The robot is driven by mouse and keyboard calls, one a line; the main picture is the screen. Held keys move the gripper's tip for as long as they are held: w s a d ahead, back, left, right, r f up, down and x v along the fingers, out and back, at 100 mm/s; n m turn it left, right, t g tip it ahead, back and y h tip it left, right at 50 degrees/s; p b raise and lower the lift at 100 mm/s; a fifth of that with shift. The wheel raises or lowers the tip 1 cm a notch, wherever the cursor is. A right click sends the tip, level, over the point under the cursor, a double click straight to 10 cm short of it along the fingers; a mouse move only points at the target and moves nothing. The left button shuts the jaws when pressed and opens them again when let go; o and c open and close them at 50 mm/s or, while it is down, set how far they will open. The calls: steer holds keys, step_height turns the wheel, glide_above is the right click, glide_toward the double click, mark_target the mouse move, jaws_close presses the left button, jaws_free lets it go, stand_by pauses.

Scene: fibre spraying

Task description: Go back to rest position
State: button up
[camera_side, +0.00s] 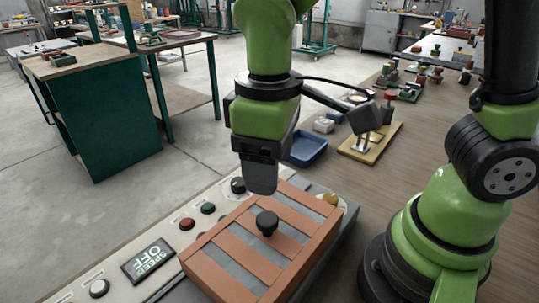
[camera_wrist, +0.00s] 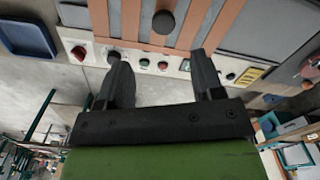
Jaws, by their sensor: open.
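My gripper (camera_side: 262,178) hangs fingers-down above the far left edge of an orange-brown slatted cover (camera_side: 225,245) with grey strips between its slats. A black round knob (camera_side: 267,223) stands on the cover's middle. In the wrist view my gripper (camera_wrist: 158,62) has its two black fingers spread apart, with nothing between them. The knob (camera_wrist: 163,22) and the slats (camera_wrist: 131,20) show beyond the fingertips there, apart from them. In the side view one finger largely hides the other.
A control panel with a display reading SPEED OFF (camera_side: 148,261), a red button (camera_side: 187,224), a green button (camera_side: 208,208) and black knobs runs along the cover's left side. A blue tray (camera_side: 306,150) and a wooden board with a metal stand (camera_side: 370,143) lie behind.

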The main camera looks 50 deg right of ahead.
steer(key=shift+r, duration=0.2)
steer(key=shift+r, duration=0.1)
steer(key=s+d+r+m+t+y, duration=0.2)
steer(key=s+d+r+m+t, duration=0.5)
steer(key=d+r+m, duration=0.1)
steer(key=shift+d+r, duration=0.4)
steer(key=shift+r, duration=0.35)
steer(key=shift+s, duration=0.1)
stand_by(1.4)
